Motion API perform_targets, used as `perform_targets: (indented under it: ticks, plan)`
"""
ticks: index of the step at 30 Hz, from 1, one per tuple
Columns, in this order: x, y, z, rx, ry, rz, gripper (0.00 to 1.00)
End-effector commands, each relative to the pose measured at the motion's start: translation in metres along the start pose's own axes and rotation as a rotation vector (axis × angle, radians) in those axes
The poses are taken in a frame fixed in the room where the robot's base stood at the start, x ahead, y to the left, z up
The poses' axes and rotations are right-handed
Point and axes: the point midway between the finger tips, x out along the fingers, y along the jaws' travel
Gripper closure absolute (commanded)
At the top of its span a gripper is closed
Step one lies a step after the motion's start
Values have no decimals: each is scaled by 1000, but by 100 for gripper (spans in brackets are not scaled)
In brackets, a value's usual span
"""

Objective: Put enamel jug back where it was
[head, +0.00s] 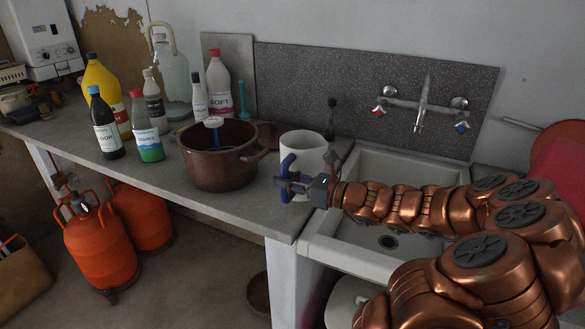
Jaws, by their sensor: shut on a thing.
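The enamel jug (308,150) is a white, upright cylinder with a blue handle (287,170) on its near left side. It is at the right end of the grey counter, next to the sink, with the brown pot to its left. My gripper (284,183) reaches in from the right, in front of the jug, and is shut on it at the handle. The fingers and my arm hide the lower part of the jug. I cannot tell whether its base touches the counter.
The brown two-handled pot (220,169) stands close on the left. Several bottles, including a yellow one (98,78), and a glass demijohn (175,80) stand farther left. The sink (385,168) lies right, below a wall tap (421,105). The counter's front strip (200,205) is clear.

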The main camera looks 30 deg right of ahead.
Motion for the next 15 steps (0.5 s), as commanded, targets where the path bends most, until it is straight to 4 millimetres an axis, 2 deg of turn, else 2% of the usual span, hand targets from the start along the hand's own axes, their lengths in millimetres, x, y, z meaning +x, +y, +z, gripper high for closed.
perform_targets:
  ticks: [15]
  plan:
    - [26, -66, -5, -1, -1, 1, 100]
